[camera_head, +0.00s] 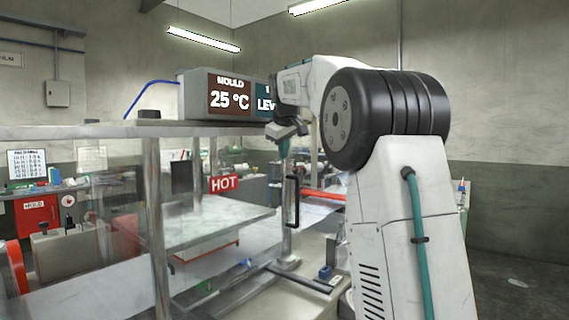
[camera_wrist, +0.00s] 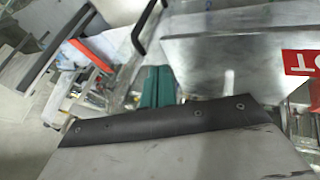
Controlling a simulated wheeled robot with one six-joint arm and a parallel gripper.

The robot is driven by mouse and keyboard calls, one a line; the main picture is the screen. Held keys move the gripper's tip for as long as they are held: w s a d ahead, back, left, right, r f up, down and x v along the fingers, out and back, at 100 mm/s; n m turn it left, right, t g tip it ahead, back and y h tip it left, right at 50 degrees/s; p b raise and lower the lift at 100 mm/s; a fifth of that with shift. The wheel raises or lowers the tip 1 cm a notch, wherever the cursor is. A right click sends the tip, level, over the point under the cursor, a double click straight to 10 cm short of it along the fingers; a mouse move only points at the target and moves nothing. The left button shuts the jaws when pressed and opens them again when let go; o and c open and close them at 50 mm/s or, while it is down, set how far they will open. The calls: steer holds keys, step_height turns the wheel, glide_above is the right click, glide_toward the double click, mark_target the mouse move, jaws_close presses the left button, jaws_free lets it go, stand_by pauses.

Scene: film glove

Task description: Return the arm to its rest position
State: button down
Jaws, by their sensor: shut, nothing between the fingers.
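My arm rises at the right of the head view and bends over toward the machine. My gripper (camera_head: 284,148) points down at the arm's end, in front of the display box's right end. Its green fingers show in the wrist view (camera_wrist: 158,80), side by side, shut and empty. The glass-fronted machine (camera_head: 215,225) stands to the left of my arm. A black handle (camera_head: 292,201) stands upright below my gripper in the head view.
The display box (camera_head: 193,97) reads MOULD 25 °C. A red HOT sign (camera_head: 223,183) hangs on the machine and shows partly in the wrist view (camera_wrist: 301,62). A red bar (camera_head: 322,195) lies behind the handle. Open floor (camera_head: 515,270) shows at the right.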

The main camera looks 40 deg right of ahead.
steer(key=shift+s+a+r, duration=0.2)
steer(key=shift+s+r, duration=0.1)
steer(key=shift+r, duration=0.2)
step_height(320, 180, down, 7)
steer(key=s+a+m+g+y, duration=0.1)
steer(key=s+a+m, duration=0.1)
steer(key=s+a+f+g+y, duration=0.1)
steer(key=s+a+f, duration=0.6)
steer(key=s, duration=0.5)
steer(key=s+a+f+g+y, duration=0.1)
steer(key=s+a+f, duration=0.5)
steer(key=s+a, duration=0.6)
steer(key=s+a+f+g+y, duration=0.1)
steer(key=s+a+f, duration=0.6)
steer(key=s, duration=0.6)
steer(key=shift+s+a+f, duration=0.35)
steer(key=shift+s+a, duration=0.05)
steer(key=shift+a, duration=0.75)
